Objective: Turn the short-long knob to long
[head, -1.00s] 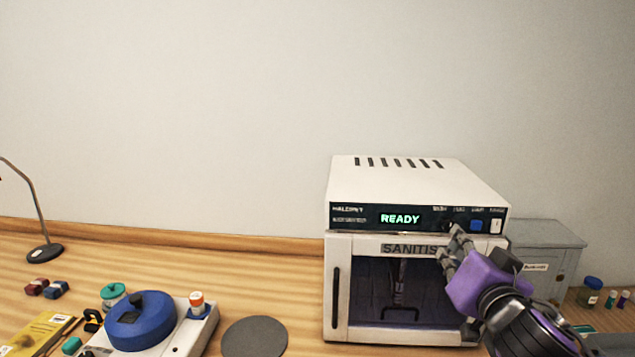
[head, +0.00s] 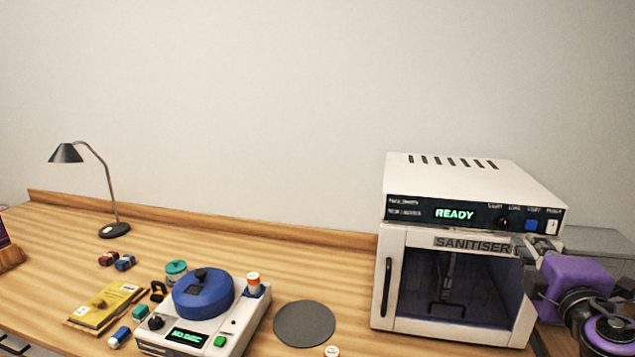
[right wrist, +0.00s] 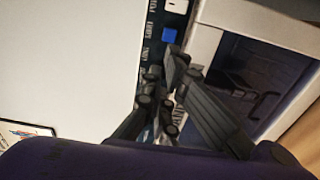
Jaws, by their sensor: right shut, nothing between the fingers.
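The white sanitiser (head: 470,180) stands at the right of the head view, its dark front panel showing READY. The short-long knob (head: 503,222) is a small dark round knob right of the display, under small labels; its pointing direction is too dark and small to tell. The blue button (head: 530,225) is to its right. It also shows in the right wrist view (right wrist: 169,35). My right gripper (head: 537,243) is shut and empty, just below the button and right of the knob. In the right wrist view its fingers (right wrist: 172,80) cover part of the panel. My left gripper is not seen.
A white power switch (head: 551,227) is at the panel's right end. The sanitiser door (head: 450,285) is below the panel. A grey box (head: 600,240) stands behind my right arm. A centrifuge-like device (head: 200,320) and a grey disc (head: 304,324) are to the left.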

